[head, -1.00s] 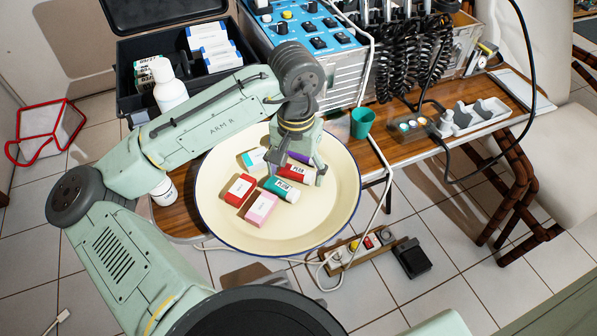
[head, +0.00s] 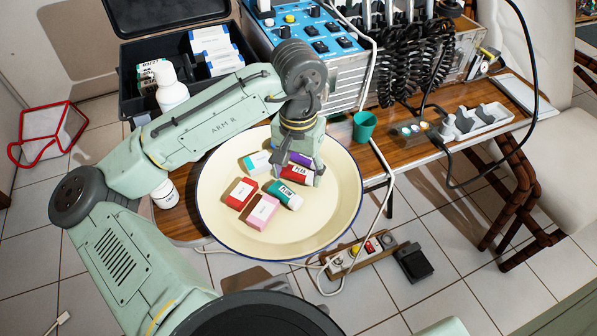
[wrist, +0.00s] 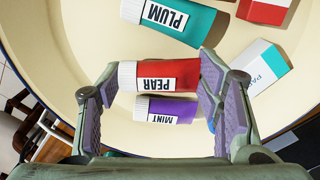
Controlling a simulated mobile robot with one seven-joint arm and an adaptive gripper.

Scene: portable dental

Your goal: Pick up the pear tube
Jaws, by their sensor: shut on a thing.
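The pear tube (wrist: 165,80) is red with a white cap and a white PEAR label. It lies in the cream dish, and in the head view (head: 296,174) it is partly hidden by my gripper. My gripper (wrist: 158,77) is shut on it, one finger at the cap end and the other at the far end. The tube appears still down at the dish; any gap beneath it cannot be told. The purple MINT tube (wrist: 165,110) lies close beside it. The teal PLUM tube (wrist: 175,20) lies on its other side, apart from the fingers.
The round cream dish (head: 225,225) also holds a red box (head: 242,193), a pink box (head: 263,212) and a white-and-teal box (head: 257,163). A green cup (head: 364,126) stands beside the dish. A white bottle (head: 171,90) and a black case (head: 135,55) are behind my arm.

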